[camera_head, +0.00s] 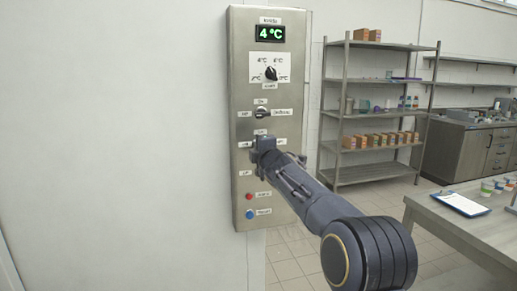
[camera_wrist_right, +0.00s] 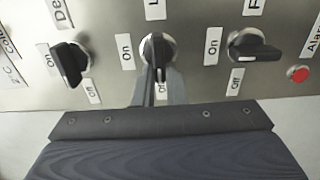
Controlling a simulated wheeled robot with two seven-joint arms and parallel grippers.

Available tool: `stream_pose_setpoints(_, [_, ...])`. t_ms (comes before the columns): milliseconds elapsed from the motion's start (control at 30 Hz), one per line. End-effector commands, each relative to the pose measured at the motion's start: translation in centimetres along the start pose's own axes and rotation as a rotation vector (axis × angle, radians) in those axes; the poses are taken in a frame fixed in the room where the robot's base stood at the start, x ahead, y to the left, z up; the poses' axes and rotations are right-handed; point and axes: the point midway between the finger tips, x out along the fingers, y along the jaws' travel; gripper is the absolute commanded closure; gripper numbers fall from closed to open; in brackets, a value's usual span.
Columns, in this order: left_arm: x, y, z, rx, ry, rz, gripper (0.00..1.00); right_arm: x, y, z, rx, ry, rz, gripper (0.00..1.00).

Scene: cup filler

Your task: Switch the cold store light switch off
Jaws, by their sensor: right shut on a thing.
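The steel control panel (camera_head: 240,175) is mounted upright on the wall. My right gripper (camera_head: 263,146) is at its middle, over the light switch, which the gripper hides in the head view. In the right wrist view the light switch (camera_wrist_right: 155,50) is a black knob on a round base, between "On" and "Off" labels. Its handle runs down the picture towards the "Off" label. My right gripper's fingers (camera_wrist_right: 158,88) are shut on this handle and partly cover that label. My left gripper is in neither view.
The defrost knob (camera_wrist_right: 70,62) and another knob (camera_wrist_right: 252,45) flank the light switch closely, with the red alarm button (camera_wrist_right: 298,74) beyond. Shelves (camera_head: 380,115) and a table (camera_head: 470,225) stand to the right. Bare wall lies left of the panel.

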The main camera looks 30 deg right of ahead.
Motion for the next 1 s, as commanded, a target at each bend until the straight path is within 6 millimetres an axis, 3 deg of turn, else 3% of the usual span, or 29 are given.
stream_pose_setpoints(133, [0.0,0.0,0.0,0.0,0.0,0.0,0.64,0.0,-0.1,0.0,-0.003,0.0,-0.002,1.0])
stream_pose_setpoints(167, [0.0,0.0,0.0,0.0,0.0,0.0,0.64,0.0,-0.1,0.0,-0.003,0.0,-0.002,0.86])
stream_pose_setpoints(300, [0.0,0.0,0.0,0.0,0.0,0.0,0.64,0.0,-0.1,0.0,-0.002,0.0,-0.002,0.68])
stream_pose_setpoints(667, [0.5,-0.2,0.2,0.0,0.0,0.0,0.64,-0.5,-0.1,-0.1,0.0,0.001,0.001,0.67])
stream_pose_setpoints(1000, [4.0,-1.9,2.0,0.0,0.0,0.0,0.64,-6.0,-0.5,-0.2,0.002,0.004,0.004,0.67])
